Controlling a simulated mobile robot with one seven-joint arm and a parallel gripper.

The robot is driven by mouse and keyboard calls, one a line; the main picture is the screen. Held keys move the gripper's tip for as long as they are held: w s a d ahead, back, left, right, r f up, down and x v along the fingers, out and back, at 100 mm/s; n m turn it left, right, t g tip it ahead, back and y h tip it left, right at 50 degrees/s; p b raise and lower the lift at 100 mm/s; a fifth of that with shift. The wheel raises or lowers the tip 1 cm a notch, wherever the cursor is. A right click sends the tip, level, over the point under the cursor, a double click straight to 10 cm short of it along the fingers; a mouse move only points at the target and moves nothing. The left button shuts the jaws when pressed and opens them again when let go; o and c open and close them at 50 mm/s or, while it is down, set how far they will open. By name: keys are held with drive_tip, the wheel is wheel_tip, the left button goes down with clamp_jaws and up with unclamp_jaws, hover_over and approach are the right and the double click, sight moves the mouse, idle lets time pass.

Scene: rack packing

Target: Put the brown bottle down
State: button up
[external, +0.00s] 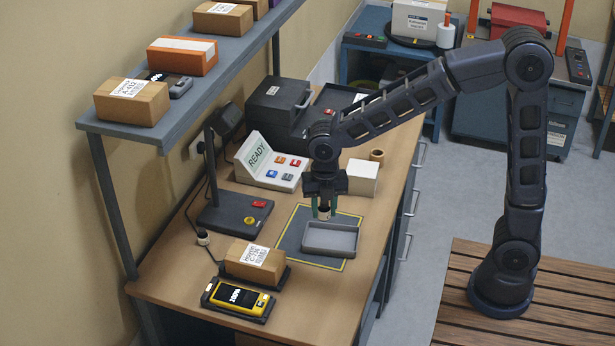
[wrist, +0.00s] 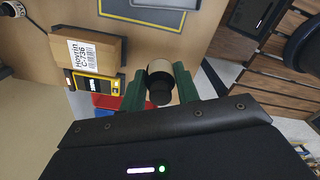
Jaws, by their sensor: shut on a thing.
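My gripper (external: 324,209) points down over the workbench, with its green fingers just behind the grey tray (external: 331,251) in the external view. The fingers are shut on the bottle, which shows in the wrist view (wrist: 161,70) with a black cap and a pale band. In the external view only a small part of the bottle shows between the fingers, and whether its base touches the mat cannot be told. The tray looks empty and sits on a dark mat (external: 290,240) with a yellow border.
A labelled cardboard box (external: 256,262) and a yellow device (external: 238,298) stand at the near left. A white panel reading READY (external: 263,158), a white box (external: 363,177) and a tan ring (external: 377,155) stand behind my gripper. A shelf (external: 190,108) with boxes overhangs the left.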

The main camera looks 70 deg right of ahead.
hover_over(331, 242)
wheel_tip(331, 242, down, 20)
drive_tip(key=shift+r, duration=0.15)
idle(0.6)
drive_tip(key=o, duration=1)
